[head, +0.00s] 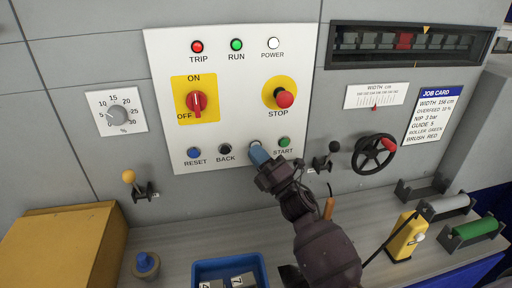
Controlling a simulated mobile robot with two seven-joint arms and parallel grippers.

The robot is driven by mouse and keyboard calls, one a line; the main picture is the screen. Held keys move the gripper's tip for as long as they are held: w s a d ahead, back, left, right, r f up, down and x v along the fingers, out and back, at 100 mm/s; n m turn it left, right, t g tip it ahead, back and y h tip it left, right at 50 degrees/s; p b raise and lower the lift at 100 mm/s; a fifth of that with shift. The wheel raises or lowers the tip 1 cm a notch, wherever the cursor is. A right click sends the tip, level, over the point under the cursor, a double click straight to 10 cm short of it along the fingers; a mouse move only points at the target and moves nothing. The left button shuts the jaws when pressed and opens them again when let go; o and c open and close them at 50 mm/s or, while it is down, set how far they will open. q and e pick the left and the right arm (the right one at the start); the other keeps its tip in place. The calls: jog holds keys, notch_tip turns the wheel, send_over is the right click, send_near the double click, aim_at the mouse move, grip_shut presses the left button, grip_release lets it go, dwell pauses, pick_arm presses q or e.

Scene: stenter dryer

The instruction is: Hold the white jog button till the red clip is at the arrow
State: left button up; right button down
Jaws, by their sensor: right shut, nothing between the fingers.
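The white jog button (255,143) sits in the panel's bottom row, between the black BACK button and the green START button. My right gripper (260,155) is shut and empty, its blue fingertips at the lower edge of the white button. They overlap it in the view, hiding part of it and its label; I cannot tell whether it is pressed in. The red clip (404,41) is in the dark window at the upper right, among grey clips. The yellow arrow (426,30) is on the window's top edge, and the clip is left of it. My left gripper is not in view.
The red STOP knob (285,99) and START button (284,142) are close by. A black lever (334,147) and handwheel (373,155) stand out to the right. A blue tray (228,268) and yellow box (62,246) are on the bench below.

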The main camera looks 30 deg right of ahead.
jog(key=shift+s, duration=0.1)
jog(key=shift+s+a, duration=0.2)
jog(key=shift+s, duration=0.5)
jog(key=s, duration=0.2)
jog(key=s+a+p, duration=0.1)
jog(key=s, duration=0.2)
jog(key=shift+a, duration=0.15)
jog(key=shift+w, duration=0.1)
dwell(0.6)
